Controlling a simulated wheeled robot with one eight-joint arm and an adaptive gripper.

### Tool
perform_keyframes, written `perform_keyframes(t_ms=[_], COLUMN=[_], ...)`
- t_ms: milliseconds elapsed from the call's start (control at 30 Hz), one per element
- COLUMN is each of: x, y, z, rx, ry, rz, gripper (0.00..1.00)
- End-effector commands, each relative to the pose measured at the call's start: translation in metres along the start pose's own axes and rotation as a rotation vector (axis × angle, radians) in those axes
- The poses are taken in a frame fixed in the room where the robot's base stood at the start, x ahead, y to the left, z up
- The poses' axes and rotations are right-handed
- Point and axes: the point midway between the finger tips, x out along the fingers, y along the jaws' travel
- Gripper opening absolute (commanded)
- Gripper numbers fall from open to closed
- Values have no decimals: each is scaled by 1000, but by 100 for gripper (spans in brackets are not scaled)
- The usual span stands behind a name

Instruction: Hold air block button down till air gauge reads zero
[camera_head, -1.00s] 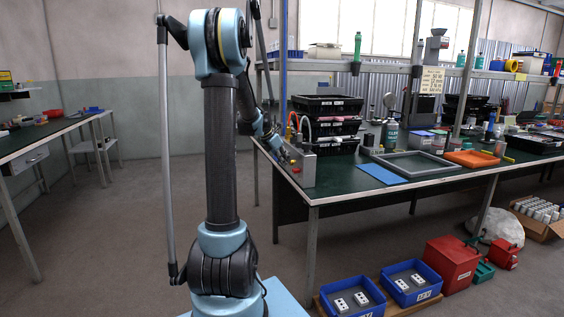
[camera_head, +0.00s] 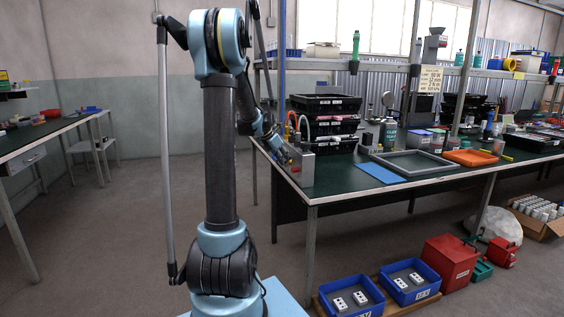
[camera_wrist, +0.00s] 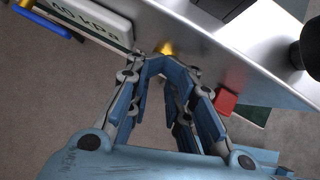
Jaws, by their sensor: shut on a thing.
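The air block (camera_head: 304,168) is a grey metal box at the near left corner of the green bench. In the wrist view its silver face (camera_wrist: 215,50) runs diagonally across the top. A small yellow button (camera_wrist: 167,48) shows on that face, right at my fingertips. My gripper (camera_wrist: 160,68) has its blue fingers drawn together there; the exact contact is partly hidden. It also shows, small, against the block in the head view (camera_head: 286,156). A pale plate with a "kPa" reading (camera_wrist: 85,18) stands left of the button; its number seems to be 40.
A red part (camera_wrist: 225,100) is close to the right finger, and a black knob (camera_wrist: 308,48) is at the far right. Stacked black trays (camera_head: 325,125) stand behind the block. A blue sheet (camera_head: 381,173) and a grey frame (camera_head: 412,175) lie to the right.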

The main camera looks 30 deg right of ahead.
Motion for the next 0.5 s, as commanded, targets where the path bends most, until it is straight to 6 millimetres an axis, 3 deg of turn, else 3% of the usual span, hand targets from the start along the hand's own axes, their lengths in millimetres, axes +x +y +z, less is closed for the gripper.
perform_keyframes(t_ms=[500], x=[-2], y=[0], z=[-4], rx=[-2], ry=[3], rz=[0], gripper=[0])
